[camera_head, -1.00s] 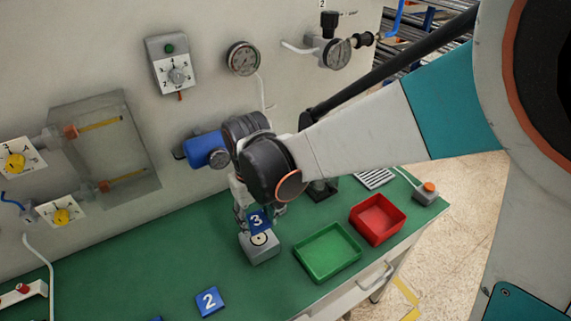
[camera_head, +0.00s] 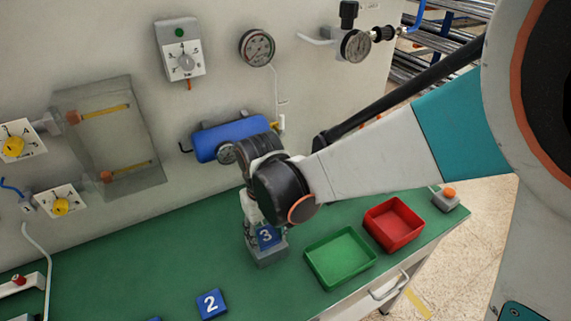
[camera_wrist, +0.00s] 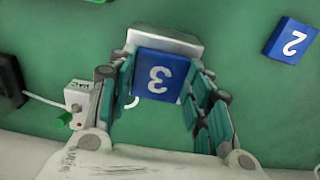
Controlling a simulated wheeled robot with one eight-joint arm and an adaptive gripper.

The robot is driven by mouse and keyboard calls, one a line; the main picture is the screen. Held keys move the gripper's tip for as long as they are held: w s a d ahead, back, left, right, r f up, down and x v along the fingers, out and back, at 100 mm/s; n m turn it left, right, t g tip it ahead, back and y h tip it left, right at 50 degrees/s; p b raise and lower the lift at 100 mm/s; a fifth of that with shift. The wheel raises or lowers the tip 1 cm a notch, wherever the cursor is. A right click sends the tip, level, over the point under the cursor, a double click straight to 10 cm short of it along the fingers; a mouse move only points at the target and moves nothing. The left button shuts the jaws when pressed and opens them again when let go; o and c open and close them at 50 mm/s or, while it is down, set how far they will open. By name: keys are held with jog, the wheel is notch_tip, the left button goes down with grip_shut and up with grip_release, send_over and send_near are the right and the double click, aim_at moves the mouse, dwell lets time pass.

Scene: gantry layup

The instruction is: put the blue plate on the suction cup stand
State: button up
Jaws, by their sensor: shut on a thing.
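The blue plate marked 3 (camera_head: 269,237) is held between my gripper's fingers (camera_head: 262,222), tilted toward the head camera. In the wrist view the plate (camera_wrist: 160,76) sits between the fingertips of my gripper (camera_wrist: 161,70), which is shut on it. The suction cup stand (camera_head: 268,257), a small grey block, is directly below the plate on the green bench. In the wrist view the stand's light grey edge (camera_wrist: 165,40) shows beyond the plate. The plate hides the stand's cup, and I cannot tell whether they touch.
A second blue plate marked 2 (camera_head: 211,303) lies on the green bench (camera_head: 150,270). A green tray (camera_head: 340,258) and a red tray (camera_head: 393,224) stand right of the stand. A blue cylinder with a gauge (camera_head: 228,139) is on the wall behind my gripper.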

jog(key=o, duration=1.1)
jog(key=shift+c, duration=0.2)
